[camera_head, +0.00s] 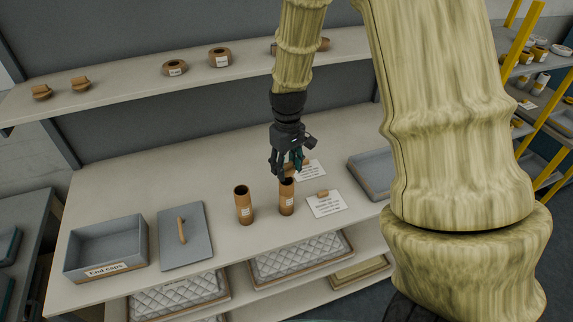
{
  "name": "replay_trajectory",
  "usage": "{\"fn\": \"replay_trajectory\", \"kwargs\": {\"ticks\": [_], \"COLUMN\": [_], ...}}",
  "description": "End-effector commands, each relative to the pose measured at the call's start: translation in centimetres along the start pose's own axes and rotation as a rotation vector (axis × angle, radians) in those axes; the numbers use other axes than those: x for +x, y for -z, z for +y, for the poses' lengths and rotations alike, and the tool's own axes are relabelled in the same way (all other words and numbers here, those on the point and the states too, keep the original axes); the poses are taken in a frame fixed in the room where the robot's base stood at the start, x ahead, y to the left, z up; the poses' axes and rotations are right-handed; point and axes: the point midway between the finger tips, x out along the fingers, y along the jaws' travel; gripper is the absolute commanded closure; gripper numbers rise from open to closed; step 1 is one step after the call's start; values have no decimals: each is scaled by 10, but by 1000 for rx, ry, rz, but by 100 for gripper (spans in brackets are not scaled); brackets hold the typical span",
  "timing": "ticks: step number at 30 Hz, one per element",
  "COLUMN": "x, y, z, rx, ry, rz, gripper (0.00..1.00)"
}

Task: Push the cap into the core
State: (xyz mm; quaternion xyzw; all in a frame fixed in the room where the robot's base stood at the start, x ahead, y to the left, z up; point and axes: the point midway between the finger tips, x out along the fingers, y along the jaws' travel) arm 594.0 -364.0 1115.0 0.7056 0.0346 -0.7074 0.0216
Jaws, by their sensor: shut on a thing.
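Two upright brown cardboard cores with white labels stand on the shelf board, a left core (244,206) and a right core (287,199). My gripper (286,174) points down directly over the top of the right core, its fingertips at or just above the rim. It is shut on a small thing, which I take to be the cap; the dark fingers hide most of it. I cannot tell whether the cap touches the core. The left core's top is uncovered and shows a dark opening.
A grey box (92,270) labelled "End caps" and a grey lid (170,252) with a wooden handle lie left. White cards (325,207) with small brown pieces lie right, near a grey tray (369,183). An upper shelf (120,98) holds rolls behind my arm.

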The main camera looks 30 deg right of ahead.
Motion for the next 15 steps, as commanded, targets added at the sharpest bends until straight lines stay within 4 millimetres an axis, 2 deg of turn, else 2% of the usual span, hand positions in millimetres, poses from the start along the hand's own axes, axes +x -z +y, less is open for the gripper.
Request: {"fn": "replay_trajectory", "kwargs": {"ticks": [15], "x": [5], "y": [0], "z": [0], "rx": [0], "ry": [0], "rz": [0], "gripper": [66]}}
